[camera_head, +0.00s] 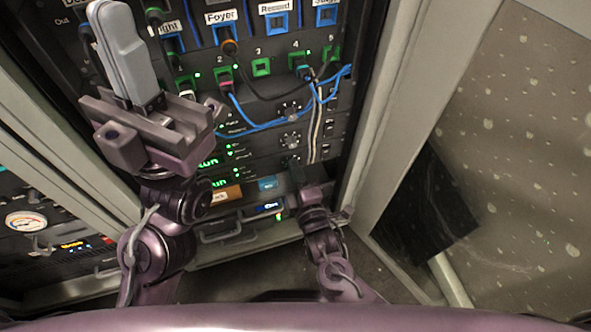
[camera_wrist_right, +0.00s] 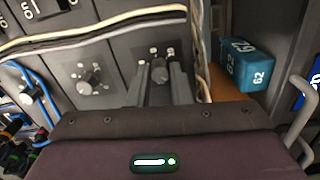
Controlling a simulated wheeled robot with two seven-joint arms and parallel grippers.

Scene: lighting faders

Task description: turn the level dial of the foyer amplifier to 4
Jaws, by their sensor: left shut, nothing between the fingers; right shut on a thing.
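Amplifier panels in the dark rack carry round level dials. An upper dial (camera_head: 291,108) and a middle dial (camera_head: 290,140) show in the head view. My right gripper (camera_head: 294,160) is at the panel below them and hides the dial there. In the right wrist view its two fingers stand on either side of this lowest dial's dark knob (camera_wrist_right: 160,72), shut on it. A neighbouring dial (camera_wrist_right: 90,80) is free to its left. The amplifier names and dial settings are too small to read. My left gripper (camera_head: 115,20) is shut and empty, raised at the rack's upper left.
Blue and pale cables (camera_head: 313,130) hang close to the right gripper; a pale cable crosses above the fingers (camera_wrist_right: 100,30) in the wrist view. A "Foyer" label (camera_head: 221,17) tops the patch sockets.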

